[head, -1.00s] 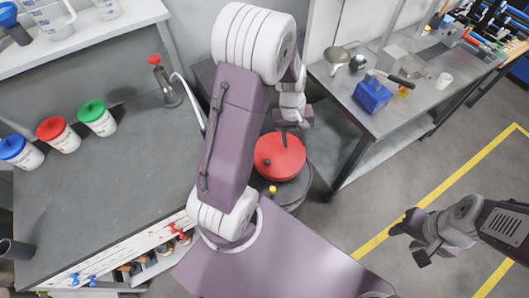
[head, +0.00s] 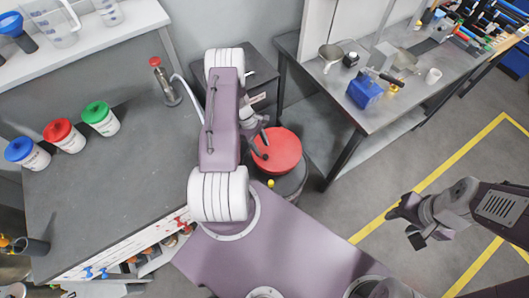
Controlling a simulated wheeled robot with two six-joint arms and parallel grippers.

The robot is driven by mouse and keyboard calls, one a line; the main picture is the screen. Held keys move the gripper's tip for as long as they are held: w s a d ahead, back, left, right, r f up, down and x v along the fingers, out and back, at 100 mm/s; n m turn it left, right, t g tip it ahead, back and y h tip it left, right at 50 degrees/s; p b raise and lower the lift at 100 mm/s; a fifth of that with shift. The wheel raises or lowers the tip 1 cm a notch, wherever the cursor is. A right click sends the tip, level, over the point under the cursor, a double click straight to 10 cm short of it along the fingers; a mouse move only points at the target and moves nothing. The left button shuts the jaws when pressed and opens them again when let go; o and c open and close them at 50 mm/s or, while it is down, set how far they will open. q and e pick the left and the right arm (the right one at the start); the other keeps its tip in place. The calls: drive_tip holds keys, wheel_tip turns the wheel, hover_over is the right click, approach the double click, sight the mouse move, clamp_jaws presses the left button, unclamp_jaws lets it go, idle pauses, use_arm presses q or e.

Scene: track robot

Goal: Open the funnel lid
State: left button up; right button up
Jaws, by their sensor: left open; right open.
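The funnel lid is a round red disc (head: 283,152), lying flat on top of a dark drum (head: 291,186) beyond my base. My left gripper (head: 262,143) is open at the lid's left edge, with its dark fingers overlapping the rim in the picture. I cannot tell whether they touch the lid. Part of the lid's left side is hidden behind the gripper. My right gripper (head: 405,222) is open and empty over the floor at the right, well away from the lid.
A grey workbench (head: 110,185) on the left holds jars with blue, red and green lids (head: 100,115). A metal table (head: 385,115) at the upper right carries a blue box (head: 363,92). A small yellow knob (head: 271,183) sits at the drum's front. Open floor lies at the right.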

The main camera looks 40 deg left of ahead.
sight(266, 155)
use_arm(q)
drive_tip(key=x, duration=0.5)
drive_tip(key=shift+p, duration=0.3)
clamp_jaws()
idle(1.0)
